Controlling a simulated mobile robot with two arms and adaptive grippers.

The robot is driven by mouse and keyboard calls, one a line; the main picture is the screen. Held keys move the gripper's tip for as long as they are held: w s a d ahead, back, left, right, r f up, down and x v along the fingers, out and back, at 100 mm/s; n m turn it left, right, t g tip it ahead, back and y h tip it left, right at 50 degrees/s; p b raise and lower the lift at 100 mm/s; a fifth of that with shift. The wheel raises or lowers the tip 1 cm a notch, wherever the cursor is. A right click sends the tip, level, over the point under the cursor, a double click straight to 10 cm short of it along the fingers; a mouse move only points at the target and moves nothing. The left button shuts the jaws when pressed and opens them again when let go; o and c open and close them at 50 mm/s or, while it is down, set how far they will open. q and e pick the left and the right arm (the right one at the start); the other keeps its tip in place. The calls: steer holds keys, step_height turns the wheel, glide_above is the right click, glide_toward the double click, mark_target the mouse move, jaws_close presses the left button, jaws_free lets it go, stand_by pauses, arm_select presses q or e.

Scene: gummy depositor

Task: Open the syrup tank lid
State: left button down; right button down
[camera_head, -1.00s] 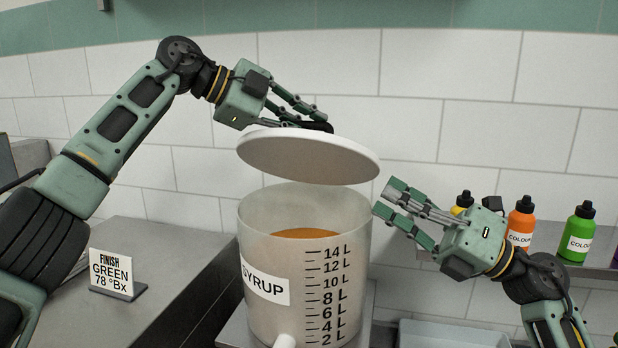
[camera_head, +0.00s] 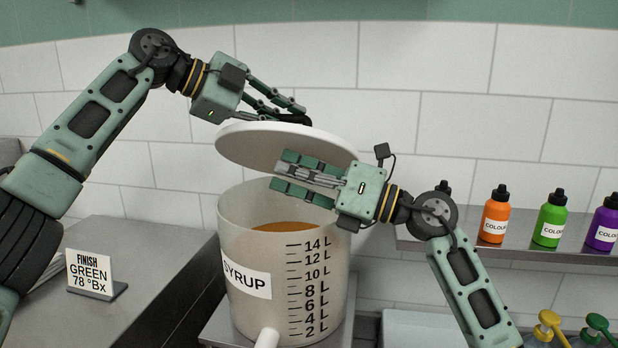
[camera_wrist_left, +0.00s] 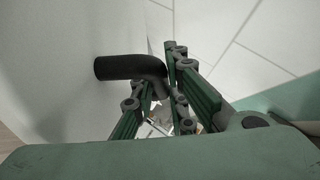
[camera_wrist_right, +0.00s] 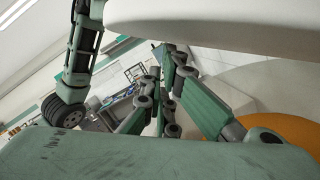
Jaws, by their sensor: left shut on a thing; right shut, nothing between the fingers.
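The syrup tank (camera_head: 285,285) is a translucent white vessel with a litre scale, a SYRUP label and orange syrup (camera_head: 285,227) inside. Its round white lid (camera_head: 265,150) is raised above the rim and tilted. My left gripper (camera_head: 295,114) is shut on the lid's black handle (camera_head: 291,119), which also shows in the left wrist view (camera_wrist_left: 125,67). My right gripper (camera_head: 280,175) is shut and empty, in front of the lid's lower right edge and above the tank opening. In the right wrist view the lid's pale edge (camera_wrist_right: 220,25) is close above the fingers.
A FINISH GREEN 78 °Bx sign (camera_head: 92,273) stands on the left steel counter (camera_head: 130,290). Orange (camera_head: 495,217), green (camera_head: 549,222) and purple (camera_head: 603,228) bottles stand on a shelf at right. Yellow (camera_head: 551,322) and green-topped (camera_head: 598,325) containers show at lower right.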

steer(key=shift+w+a, duration=0.1)
steer(key=shift+a, duration=0.1)
steer(key=shift+r, duration=0.1)
steer(key=shift+w+d+r, duration=0.15)
steer(key=shift+w+r, duration=0.1)
steer(key=shift+r, duration=0.3)
arm_select(q)
steer(key=shift+d+f, duration=0.1)
steer(key=shift+f, duration=0.05)
arm_select(e)
steer(key=shift+w+d+r, duration=0.1)
arm_select(q)
steer(key=c, duration=2)
jaws_free()
steer(key=shift+f, duration=0.1)
arm_select(e)
steer(key=shift+r, duration=0.15)
